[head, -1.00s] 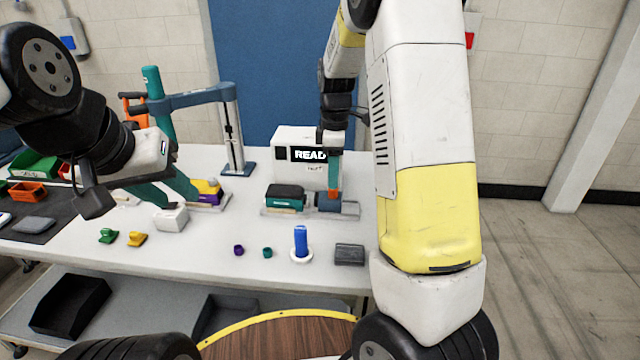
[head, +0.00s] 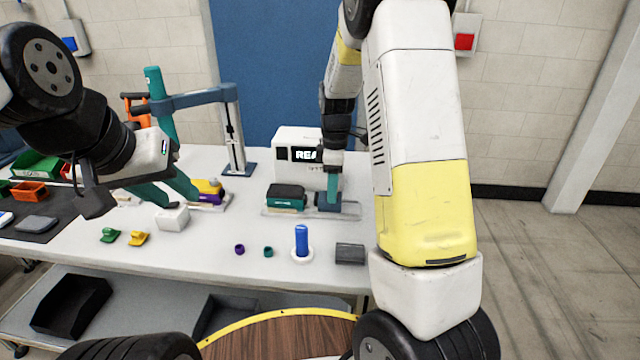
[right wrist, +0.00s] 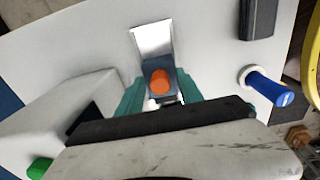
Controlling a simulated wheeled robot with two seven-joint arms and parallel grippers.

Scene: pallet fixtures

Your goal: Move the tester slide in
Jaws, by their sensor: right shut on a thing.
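The tester (head: 297,148) is a white box with a lit display at the back of the bench. In front of it a pale rail (head: 350,210) carries a dark blue slide block (head: 328,204) with an orange knob. The right wrist view shows the slide block (right wrist: 182,84) and its orange knob (right wrist: 160,83) between my teal fingers. My right gripper (head: 333,188) is down at the slide, shut on the knob; its fingers hide the knob in the head view. My left gripper (head: 182,202) hangs open and empty over the bench's left part, near a white block (head: 172,219).
A black-and-teal block (head: 286,198) sits left of the slide. A blue cylinder on a white base (head: 302,243), a dark grey block (head: 349,254) and small purple and teal rings stand in front. A purple-and-yellow item (head: 208,190) stands near my left gripper.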

